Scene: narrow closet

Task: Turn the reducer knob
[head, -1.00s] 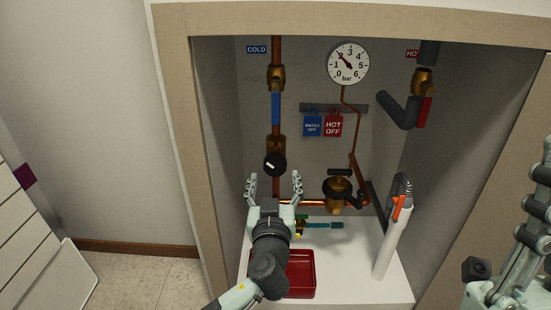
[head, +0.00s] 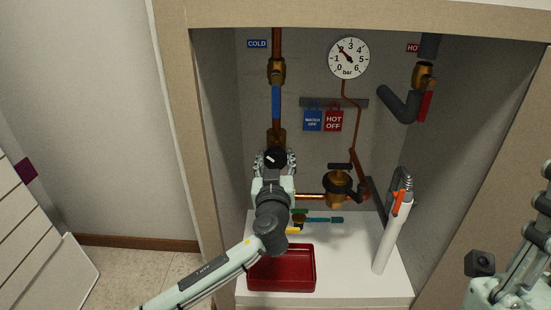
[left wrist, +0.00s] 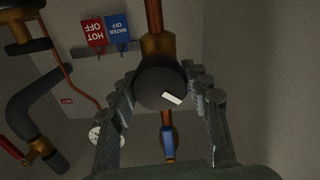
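The reducer knob (head: 275,157) is round and black with a white mark, on a brass body in the vertical copper pipe. My left gripper (head: 274,162) has reached it from below. In the left wrist view the knob (left wrist: 160,82) sits between the two fingertips of the left gripper (left wrist: 161,85), one finger against each side. The white mark shows near the knob's lower right there. The left gripper appears shut on the knob; the exact contact is dark. My right gripper (head: 531,240) is partly cut off at the right edge, away from the knob.
A gauge (head: 349,58) reads near 2 bar. WATER OFF (head: 312,120) and HOT OFF (head: 334,120) tags hang behind. A brass valve (head: 339,187) is right of the knob. A red tray (head: 281,286) and a white tube (head: 392,235) stand on the white closet floor.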

